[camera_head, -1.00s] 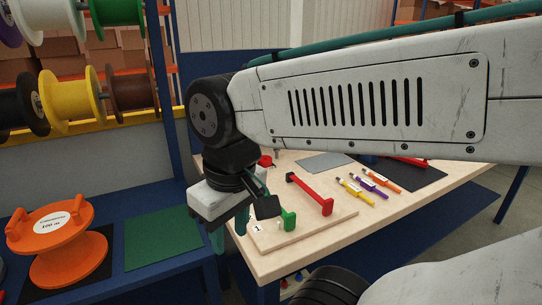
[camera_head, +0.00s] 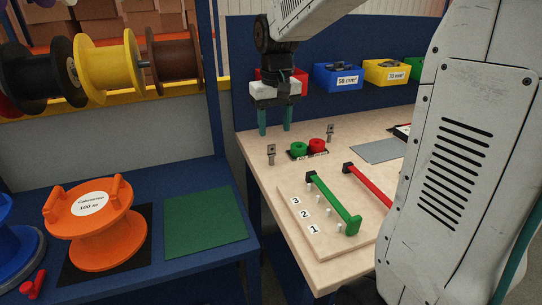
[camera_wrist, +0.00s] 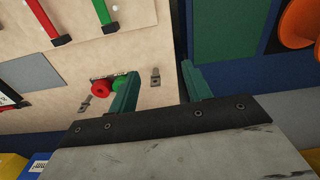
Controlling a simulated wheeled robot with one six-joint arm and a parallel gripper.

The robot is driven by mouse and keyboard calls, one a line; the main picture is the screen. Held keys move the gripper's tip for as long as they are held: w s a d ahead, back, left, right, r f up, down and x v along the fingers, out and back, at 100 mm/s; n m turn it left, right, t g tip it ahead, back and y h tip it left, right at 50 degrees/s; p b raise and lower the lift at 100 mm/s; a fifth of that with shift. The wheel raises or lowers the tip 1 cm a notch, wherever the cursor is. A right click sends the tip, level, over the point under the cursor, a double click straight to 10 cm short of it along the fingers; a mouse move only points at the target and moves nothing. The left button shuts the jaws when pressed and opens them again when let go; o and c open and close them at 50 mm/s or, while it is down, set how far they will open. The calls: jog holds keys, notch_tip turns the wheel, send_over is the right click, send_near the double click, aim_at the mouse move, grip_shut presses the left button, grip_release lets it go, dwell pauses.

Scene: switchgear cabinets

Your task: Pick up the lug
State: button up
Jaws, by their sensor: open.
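Two small grey metal lugs stand on the wooden table. One lug (camera_head: 271,154) is near the table's left edge and also shows in the wrist view (camera_wrist: 155,77), in the gap between my fingers. The other lug (camera_head: 330,132) is farther right and back; the wrist view shows it beside the left finger (camera_wrist: 84,106). My gripper (camera_head: 275,130) has its two green fingers pointing down, open and empty, above the table's left back edge. It is apart from both lugs. In the wrist view the fingers (camera_wrist: 160,86) are spread.
A green and a red ring (camera_head: 308,148) sit between the lugs. A board (camera_head: 290,212) numbered 1 to 3 holds green and red bars in front. Labelled bins (camera_head: 337,77) line the back panel. An orange spool (camera_head: 95,222) and green mat (camera_head: 205,222) lie on the left bench.

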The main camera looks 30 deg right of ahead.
send_over(272, 147)
notch_tip(272, 147, down, 5)
jog(key=shift+m, duration=0.3)
jog(key=f, duration=0.8)
jog(key=shift+w+f, duration=0.25)
jog(key=shift+f, duration=0.05)
jog(key=c, duration=1.1)
